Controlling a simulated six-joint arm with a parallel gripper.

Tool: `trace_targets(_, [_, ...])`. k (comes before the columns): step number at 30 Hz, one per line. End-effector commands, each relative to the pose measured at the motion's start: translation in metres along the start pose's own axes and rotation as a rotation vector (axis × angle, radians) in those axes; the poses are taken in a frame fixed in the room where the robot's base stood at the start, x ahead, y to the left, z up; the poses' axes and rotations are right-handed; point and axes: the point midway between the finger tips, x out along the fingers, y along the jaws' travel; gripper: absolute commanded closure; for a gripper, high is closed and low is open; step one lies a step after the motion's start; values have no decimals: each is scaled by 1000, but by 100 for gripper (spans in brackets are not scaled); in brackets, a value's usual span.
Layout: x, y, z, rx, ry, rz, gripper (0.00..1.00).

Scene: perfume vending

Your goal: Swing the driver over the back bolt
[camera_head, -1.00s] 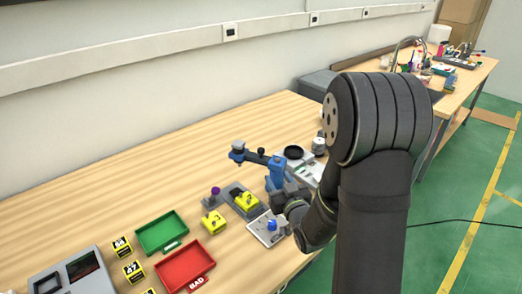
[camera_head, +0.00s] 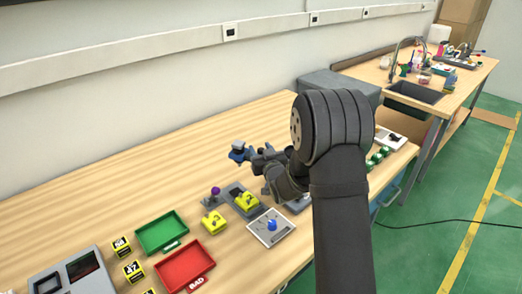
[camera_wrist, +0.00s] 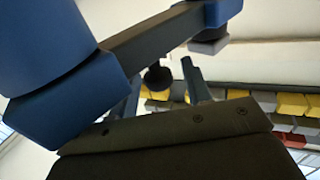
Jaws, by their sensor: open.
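The driver (camera_head: 238,151) is a blue and grey head on the free end of a dark swing arm, above the workbench. In the wrist view the driver (camera_wrist: 222,12) is at upper right, and the dark swing arm (camera_wrist: 145,42) runs from a large blue block at upper left. A round black knob (camera_wrist: 158,76) hangs by the arm. My gripper (camera_head: 262,161) is at the swing arm, right of the driver. Its fingers (camera_wrist: 163,88) are apart, with the knob showing between them; I cannot tell if they touch it. I cannot make out the back bolt.
A dark grey fixture (camera_head: 231,191) with a yellow numbered part (camera_head: 247,202) stands in front of the driver. Another yellow part (camera_head: 213,222), a plate with a blue knob (camera_head: 271,225), a green tray (camera_head: 140,238) and a red tray (camera_head: 162,272) lie nearer. The bench's back left is clear.

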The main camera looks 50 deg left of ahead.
Motion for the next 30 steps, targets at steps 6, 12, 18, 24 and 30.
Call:
trace_targets(6, [1,0,0,0,-1,0,55])
trace_targets(12, [1,0,0,0,0,0,83])
trace_targets(18, [1,0,0,0,0,0,100])
trace_targets(24, [0,0,0,0,0,-17,100])
trace_targets(30, [-3,-2,0,-1,1,-86,100])
